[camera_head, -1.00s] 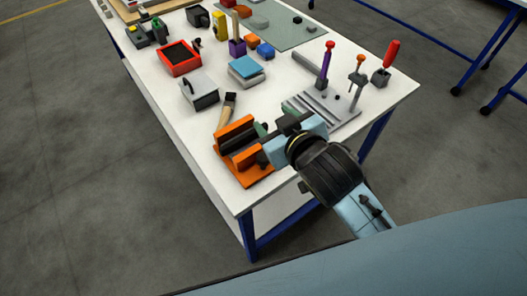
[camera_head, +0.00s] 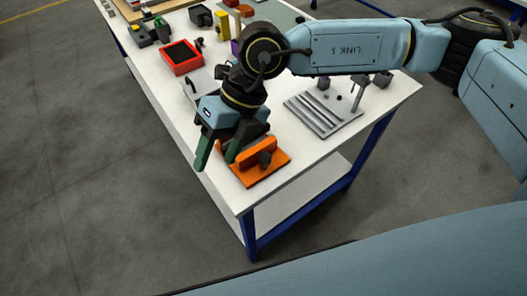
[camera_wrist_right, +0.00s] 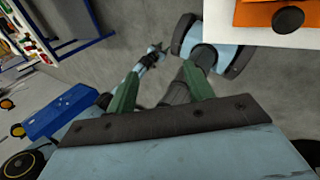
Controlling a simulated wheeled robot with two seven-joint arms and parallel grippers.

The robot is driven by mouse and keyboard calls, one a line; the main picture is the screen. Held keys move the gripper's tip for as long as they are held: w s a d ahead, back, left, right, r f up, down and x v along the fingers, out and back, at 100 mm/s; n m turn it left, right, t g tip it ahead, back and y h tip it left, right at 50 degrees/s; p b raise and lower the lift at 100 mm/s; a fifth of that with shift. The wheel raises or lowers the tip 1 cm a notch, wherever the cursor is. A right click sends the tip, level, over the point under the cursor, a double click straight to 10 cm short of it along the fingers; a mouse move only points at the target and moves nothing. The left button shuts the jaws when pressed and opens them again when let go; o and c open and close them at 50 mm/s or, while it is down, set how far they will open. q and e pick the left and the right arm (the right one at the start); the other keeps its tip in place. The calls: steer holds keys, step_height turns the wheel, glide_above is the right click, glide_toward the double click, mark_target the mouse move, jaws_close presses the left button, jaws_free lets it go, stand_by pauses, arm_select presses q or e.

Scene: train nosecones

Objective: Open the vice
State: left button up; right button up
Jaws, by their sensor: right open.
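The orange vice (camera_head: 268,170) sits at the near corner of the white workbench. Its dark round knob (camera_head: 265,158) faces the bench's front edge. In the right wrist view, part of the orange vice (camera_wrist_right: 265,12) and its knob (camera_wrist_right: 288,19) show at the top right. My right gripper (camera_head: 215,158) is open, with two green fingers pointing down at the vice's left side in the head view. It partly hides the vice's left and back parts.
A grey grooved fixture (camera_head: 322,112) stands right of the vice, with tools partly hidden behind my right arm. A red bin (camera_head: 181,58) and other small items lie farther back on the workbench (camera_head: 305,150). The floor left of the bench is clear.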

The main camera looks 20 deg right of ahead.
mark_target(265, 156)
steer(key=w+d+m+t+h, duration=0.15)
steer(key=w+d+h, duration=0.4)
steer(key=d, duration=0.55)
steer(key=shift+t+y, duration=0.25)
steer(key=shift+t, duration=0.2)
steer(key=f, duration=1.3)
steer(key=shift+w+a+f+p, duration=0.15)
steer(key=shift+w+a+p, duration=0.15)
steer(key=shift+w, duration=0.1)
steer(key=c, duration=1)
